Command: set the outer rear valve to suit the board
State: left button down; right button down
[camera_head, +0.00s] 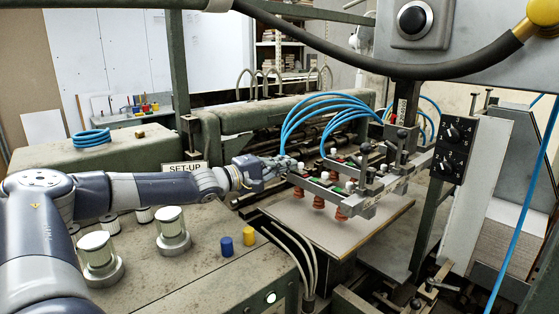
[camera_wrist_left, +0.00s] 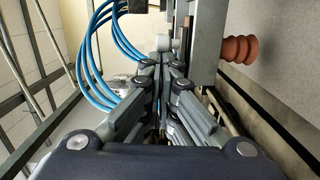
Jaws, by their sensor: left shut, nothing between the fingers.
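The suction head (camera_head: 345,185) carries several small valves with white, green and red parts and black knobs. Red bellows cups (camera_head: 319,201) hang under it, above the flat grey board (camera_head: 330,232). My left gripper (camera_head: 290,163) is shut and empty at the rear left end of the head, close to a white-topped valve (camera_head: 300,166). In the left wrist view its closed fingertips (camera_wrist_left: 164,66) lie just short of a pale valve part (camera_wrist_left: 168,44). I cannot tell whether they touch, or how that valve is set. A red cup (camera_wrist_left: 238,49) shows at the right there. My right gripper is not in view.
Blue hoses (camera_head: 325,105) arch over the head, close to my left gripper. A SET-UP sign (camera_head: 186,167) stands behind my left arm. Blue (camera_head: 226,246) and yellow (camera_head: 249,235) pieces stand on the near bench. A black knob panel (camera_head: 455,147) is at the right.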

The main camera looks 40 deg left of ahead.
pick_arm(q)
jog(key=shift+d, duration=0.5)
jog(key=shift+r, duration=0.1)
notch_tip(320, 180, up, 10)
dwell(0.4)
dwell(0.4)
